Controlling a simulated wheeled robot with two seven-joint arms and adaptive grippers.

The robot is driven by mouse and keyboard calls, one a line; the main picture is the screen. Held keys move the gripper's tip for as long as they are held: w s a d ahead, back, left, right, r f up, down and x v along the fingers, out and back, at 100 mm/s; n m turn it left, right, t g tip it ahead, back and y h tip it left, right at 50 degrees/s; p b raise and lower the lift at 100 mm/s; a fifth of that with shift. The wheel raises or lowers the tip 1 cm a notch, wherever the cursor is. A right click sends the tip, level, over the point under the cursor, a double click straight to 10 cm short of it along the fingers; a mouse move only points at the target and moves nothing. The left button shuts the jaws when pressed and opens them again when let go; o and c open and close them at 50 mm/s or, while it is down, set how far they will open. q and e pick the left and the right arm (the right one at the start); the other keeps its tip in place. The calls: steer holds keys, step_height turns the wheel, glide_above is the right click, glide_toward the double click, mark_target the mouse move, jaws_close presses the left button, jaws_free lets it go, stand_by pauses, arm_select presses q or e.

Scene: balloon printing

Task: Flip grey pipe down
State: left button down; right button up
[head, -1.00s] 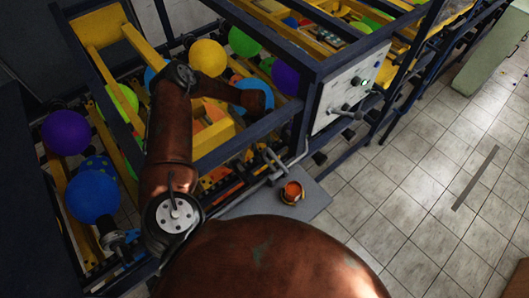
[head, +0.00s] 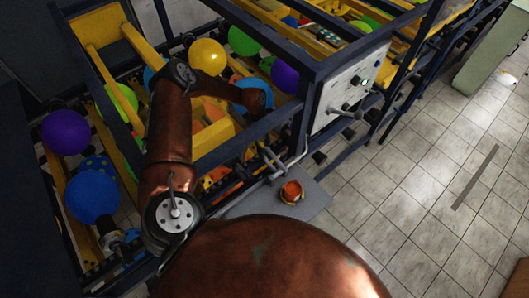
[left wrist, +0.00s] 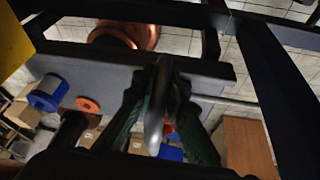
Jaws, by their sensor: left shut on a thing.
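The grey pipe (head: 299,157) is a thin bent metal bar at the front of the dark blue frame, just below its lower rail. In the left wrist view the pipe (left wrist: 158,105) runs lengthwise between the two dark green fingers of my left gripper (left wrist: 162,120). The left gripper is shut on it. In the head view my left arm reaches over the rail, and the gripper (head: 268,158) is small and dark by the pipe, its fingers hard to make out. My right gripper is not in view.
A white control panel (head: 345,92) stands to the right. Balloons, such as a yellow one (head: 207,57) and a blue one (head: 91,197), fill the frame.

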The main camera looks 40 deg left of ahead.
arm_select(q)
steer(key=shift+w+r, duration=0.1)
steer(key=shift+d+r, duration=0.1)
steer(key=shift+r, duration=0.1)
steer(key=shift+d+r+t+y, duration=0.3)
steer(key=shift+r+y, duration=0.05)
steer(key=shift+y, duration=0.35)
steer(key=c, duration=1.9)
jaws_free()
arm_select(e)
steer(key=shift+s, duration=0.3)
arm_select(q)
steer(key=shift+s+f, duration=0.1)
steer(key=shift+s, duration=0.1)
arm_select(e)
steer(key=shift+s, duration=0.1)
